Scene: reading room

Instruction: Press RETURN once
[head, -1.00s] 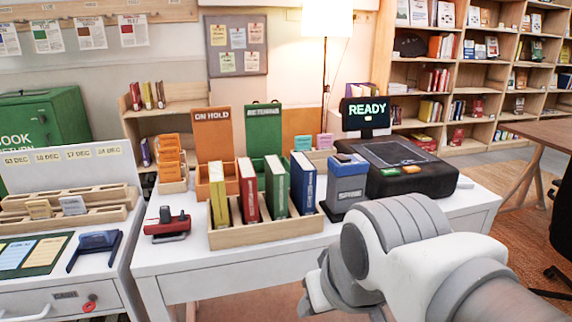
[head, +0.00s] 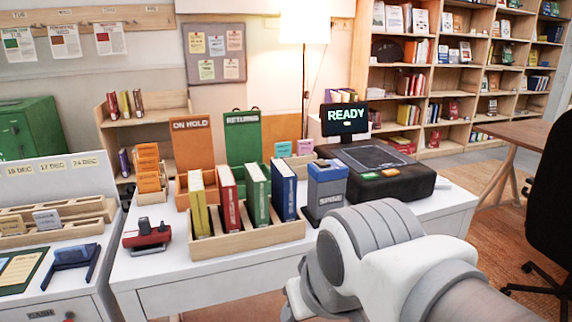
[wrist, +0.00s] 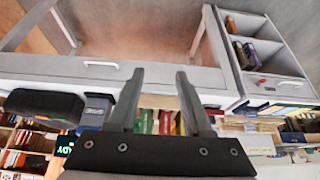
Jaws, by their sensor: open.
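The black desk machine (head: 425,182) stands on the right part of the white desk. Its screen (head: 346,118) reads READY in green. A green button (head: 370,176) and an orange button (head: 390,172) sit on its front edge; any lettering on them is too small to read. In the wrist view, which is upside down, the machine (wrist: 45,103) is at the left. My gripper (wrist: 160,75) is open and empty there, its fingers pointing toward the desk front, apart from the machine. In the head view my arm covers the desk's front right, and the fingers are hidden.
A blue-grey SPINE box (head: 326,188) stands just left of the machine. A wooden rack (head: 250,236) of several books and a red stapler-like tool (head: 147,238) are further left. A black chair (head: 552,190) is at the right.

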